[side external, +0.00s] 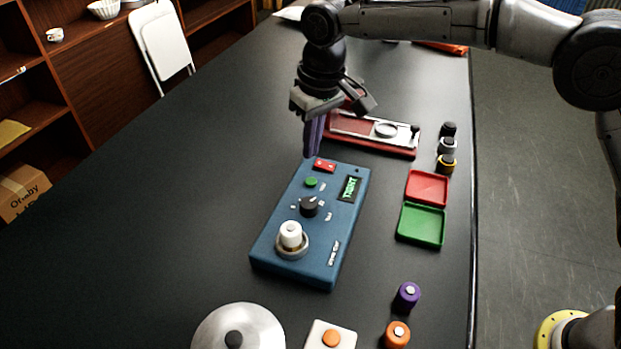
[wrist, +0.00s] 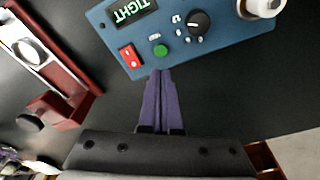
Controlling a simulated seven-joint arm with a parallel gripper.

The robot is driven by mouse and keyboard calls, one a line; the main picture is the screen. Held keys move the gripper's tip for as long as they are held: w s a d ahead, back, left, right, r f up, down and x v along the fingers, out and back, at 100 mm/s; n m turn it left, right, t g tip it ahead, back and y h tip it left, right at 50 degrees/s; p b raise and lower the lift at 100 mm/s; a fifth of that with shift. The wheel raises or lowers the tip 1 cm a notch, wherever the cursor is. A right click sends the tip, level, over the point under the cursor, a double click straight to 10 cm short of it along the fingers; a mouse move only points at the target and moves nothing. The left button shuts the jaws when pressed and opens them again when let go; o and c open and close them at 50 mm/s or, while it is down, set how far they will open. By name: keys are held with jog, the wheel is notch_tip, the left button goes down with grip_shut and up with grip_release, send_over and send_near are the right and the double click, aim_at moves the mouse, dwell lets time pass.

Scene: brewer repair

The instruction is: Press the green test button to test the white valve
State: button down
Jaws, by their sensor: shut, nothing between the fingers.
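The blue test box (side external: 278,233) stands on the black table. Its green test button (side external: 311,182) sits near the far end, beside a red rocker switch (side external: 325,165); the button also shows in the wrist view (wrist: 160,50). The white valve (side external: 290,234) is seated upright in the round socket at the box's near end, partly cut off in the wrist view (wrist: 262,6). A display (side external: 349,189) reads "TIGHT" in green in the wrist view. My gripper (side external: 312,153) is shut and empty, its purple fingers pointing down above the box's far edge, near the button and apart from it.
A dark red tray (side external: 372,146) with a metal part lies behind the box. Red (side external: 428,188) and green (side external: 421,225) trays lie right. Several dark caps stand behind them. Purple (side external: 407,296) and orange (side external: 397,334) valves and a metal lid (side external: 238,330) are in front. The table's left is clear.

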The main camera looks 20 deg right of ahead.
notch_tip(320, 180, up, 4)
jog(key=shift+r, duration=0.1)
dwell(0.4)
dwell(0.9)
